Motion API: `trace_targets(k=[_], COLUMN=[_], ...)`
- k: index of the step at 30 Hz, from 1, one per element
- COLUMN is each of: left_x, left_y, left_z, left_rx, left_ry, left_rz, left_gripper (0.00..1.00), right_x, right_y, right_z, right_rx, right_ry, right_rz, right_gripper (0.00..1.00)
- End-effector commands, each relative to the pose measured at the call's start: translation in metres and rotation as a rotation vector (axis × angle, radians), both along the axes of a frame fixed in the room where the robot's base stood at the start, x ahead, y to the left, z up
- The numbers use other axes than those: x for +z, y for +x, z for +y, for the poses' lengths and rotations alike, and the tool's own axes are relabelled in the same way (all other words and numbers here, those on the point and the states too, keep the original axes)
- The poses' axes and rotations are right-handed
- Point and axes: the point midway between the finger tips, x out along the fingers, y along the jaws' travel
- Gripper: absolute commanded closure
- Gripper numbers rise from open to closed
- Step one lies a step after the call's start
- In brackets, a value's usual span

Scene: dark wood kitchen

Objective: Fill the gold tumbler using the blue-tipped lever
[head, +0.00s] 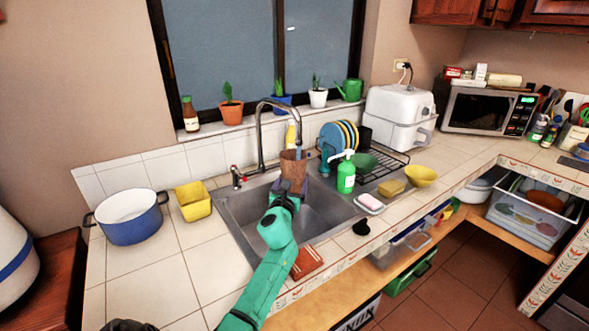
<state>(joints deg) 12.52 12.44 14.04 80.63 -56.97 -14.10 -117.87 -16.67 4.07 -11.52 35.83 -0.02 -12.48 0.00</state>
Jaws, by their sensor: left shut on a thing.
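The gold tumbler (293,168), brownish in this light, is upright over the sink (232,208) in the head view. My left gripper (290,187) is shut on its lower part. The tall curved faucet (261,140) stands behind the sink, and its spout comes down at the tumbler's mouth. I cannot tell whether the spout's end is exactly over the opening. A small red-tipped lever (236,173) stands left of the faucet's base. I cannot make out the blue-tipped lever; the tumbler may hide it. The tumbler's inside is too small to read.
A blue pot (130,222) and yellow container (193,204) stand left of the sink. A brown cloth (307,263) lies by the front edge.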

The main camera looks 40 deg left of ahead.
Motion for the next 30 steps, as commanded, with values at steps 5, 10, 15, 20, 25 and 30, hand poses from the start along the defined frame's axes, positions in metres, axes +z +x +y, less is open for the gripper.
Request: trace_targets(k=[5, 10, 15, 20, 25, 30], left_x=[0.0, 0.002, 0.002, 0.002, 0.002, 0.002], left_y=[0.022, 0.025, 0.024, 0.024, 0.024, 0.024], left_z=[0.012, 0.013, 0.013, 0.013, 0.013, 0.013], left_rx=[0.0, 0.0, 0.0, 0.0, 0.0, 0.0], left_ry=[0.001, 0.001, 0.001, 0.001, 0.001, 0.001], left_rz=[-0.003, -0.002, -0.002, -0.002, -0.002, -0.002], left_gripper=[1.0, 1.0, 1.0, 1.0, 1.0, 1.0], right_x=[-0.014, -0.013, -0.013, -0.013, -0.012, -0.012], right_y=[-0.014, -0.013, -0.012, -0.011, -0.009, -0.009], right_z=[-0.002, -0.005, -0.008, -0.009, -0.009, -0.009], right_rx=[0.001, 0.002, 0.003, 0.003, 0.002, 0.002], right_ry=[-0.004, -0.007, -0.012, -0.014, -0.013, -0.013], right_rz=[0.023, 0.023, 0.021, 0.019, 0.017, 0.016], right_gripper=[0.53, 0.53, 0.53, 0.53, 0.53, 0.53])
